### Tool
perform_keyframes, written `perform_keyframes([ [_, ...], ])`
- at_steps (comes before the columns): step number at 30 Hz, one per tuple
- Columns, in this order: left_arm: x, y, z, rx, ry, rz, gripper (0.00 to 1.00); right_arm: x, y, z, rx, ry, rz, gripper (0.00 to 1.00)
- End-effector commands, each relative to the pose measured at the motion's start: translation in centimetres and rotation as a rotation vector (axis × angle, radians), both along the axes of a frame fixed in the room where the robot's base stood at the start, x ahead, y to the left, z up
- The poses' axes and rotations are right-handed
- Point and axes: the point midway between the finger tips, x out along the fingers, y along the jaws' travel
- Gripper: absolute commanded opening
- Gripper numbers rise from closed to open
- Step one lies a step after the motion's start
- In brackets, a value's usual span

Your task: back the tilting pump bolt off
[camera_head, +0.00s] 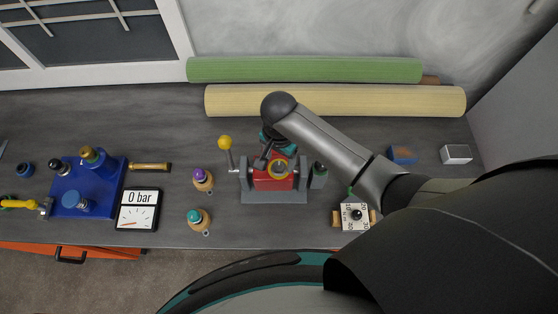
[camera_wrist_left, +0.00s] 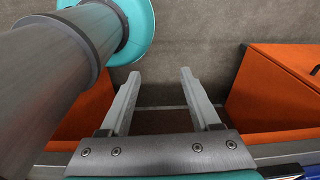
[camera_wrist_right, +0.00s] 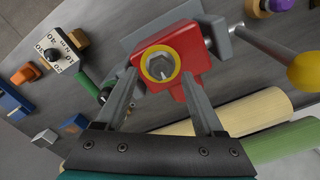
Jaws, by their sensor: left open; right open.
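The tilting pump is a red body (camera_head: 272,180) in a grey stand in the middle of the bench. It fills the upper middle of the right wrist view (camera_wrist_right: 196,62). A yellow ring surrounds a grey bolt head (camera_wrist_right: 159,67) on its face. My right gripper (camera_head: 264,160) is at the pump, its open fingers pointing at the red body; no grip on the bolt shows. In the right wrist view the bolt appears between the fingertips. My left gripper (camera_wrist_left: 160,73) is open and empty over the floor, in front of orange drawers; it is outside the head view.
A yellow-ball lever (camera_head: 225,142) stands left of the pump. A dial marked N m (camera_head: 350,224) sits right. A gauge reading 0 bar (camera_head: 138,197) and a blue valve block (camera_head: 110,195) lie left. Green (camera_head: 300,69) and cream rolls (camera_head: 330,101) lie behind.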

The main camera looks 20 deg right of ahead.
Motion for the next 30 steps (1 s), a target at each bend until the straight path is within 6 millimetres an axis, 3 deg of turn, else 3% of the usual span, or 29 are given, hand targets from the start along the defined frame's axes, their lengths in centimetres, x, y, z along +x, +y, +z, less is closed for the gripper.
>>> perform_keyframes([
  [7,-0.4,0.0,0.2,0.001,0.007,0.000,0.63,0.0,0.0,-1.9,0.001,0.001,0.000,0.70],
  [19,-1.0,0.1,0.2,0.002,0.017,0.000,0.63,0.0,0.1,-2.3,0.001,-0.001,0.000,0.70],
  [30,-1.1,0.1,0.1,0.002,0.018,0.000,0.63,0.0,0.1,-2.3,0.001,-0.001,0.000,0.28],
])
